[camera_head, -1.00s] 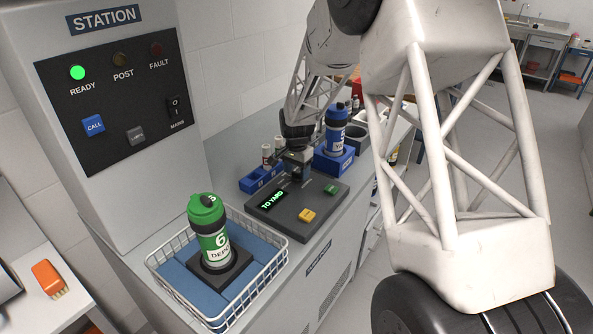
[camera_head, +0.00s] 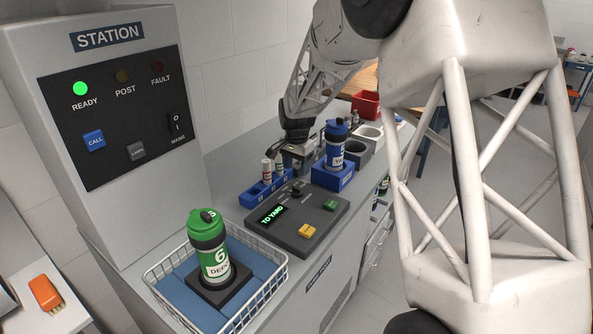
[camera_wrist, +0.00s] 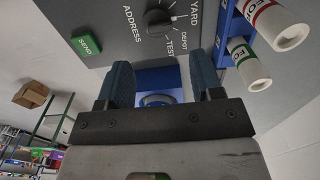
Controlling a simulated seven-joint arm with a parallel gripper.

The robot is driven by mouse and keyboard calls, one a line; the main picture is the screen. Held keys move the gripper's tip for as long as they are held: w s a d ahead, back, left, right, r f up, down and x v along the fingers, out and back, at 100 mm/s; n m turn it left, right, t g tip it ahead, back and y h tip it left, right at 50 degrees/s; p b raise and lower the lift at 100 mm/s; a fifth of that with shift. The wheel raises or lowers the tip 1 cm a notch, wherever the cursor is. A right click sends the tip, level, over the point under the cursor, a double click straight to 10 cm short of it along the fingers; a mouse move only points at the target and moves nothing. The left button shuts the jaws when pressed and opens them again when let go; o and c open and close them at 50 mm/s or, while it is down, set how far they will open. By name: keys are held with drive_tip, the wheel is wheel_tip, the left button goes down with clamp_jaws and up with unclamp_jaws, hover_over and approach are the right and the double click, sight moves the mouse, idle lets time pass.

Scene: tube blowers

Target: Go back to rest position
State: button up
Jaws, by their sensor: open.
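My gripper (camera_head: 298,166) is open and empty above the far edge of the dark control panel (camera_head: 318,232), close to the blue rack and the blue-lidded canister. In the wrist view its two fingers (camera_wrist: 165,82) stand apart, with a blue surface behind the gap. The panel's lit display (camera_head: 272,215) reads "TO YARD". Its dark address dial (camera_head: 297,188) shows clear of the fingers. In the wrist view the dial (camera_wrist: 158,22) has YARD, DEPOT and TEST marks, with the green SEND button (camera_wrist: 87,45) to its left.
A green-lidded canister (camera_head: 210,245) marked 6 DEPOT stands in a wire basket (camera_head: 255,305). A blue-lidded canister (camera_head: 336,143) stands in a blue holder (camera_head: 333,178). A blue rack (camera_head: 262,190) holds small vials. The station cabinet (camera_head: 110,110) rises at left with its READY light green.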

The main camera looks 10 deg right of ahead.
idle(0.3)
drive_tip(key=s+d+r+n, duration=0.1)
drive_tip(key=s+r, duration=0.4)
drive_tip(key=s, duration=0.3)
drive_tip(key=s+d+r+n+t, duration=0.15)
drive_tip(key=s+r, duration=0.25)
drive_tip(key=s, duration=0.4)
drive_tip(key=s+r+n, duration=0.2)
drive_tip(key=s+r, duration=0.3)
drive_tip(key=s, duration=0.3)
drive_tip(key=s+d+n+t, duration=0.1)
drive_tip(key=s+n, duration=0.3)
drive_tip(key=s, duration=2)
drive_tip(key=shift+d, duration=0.25)
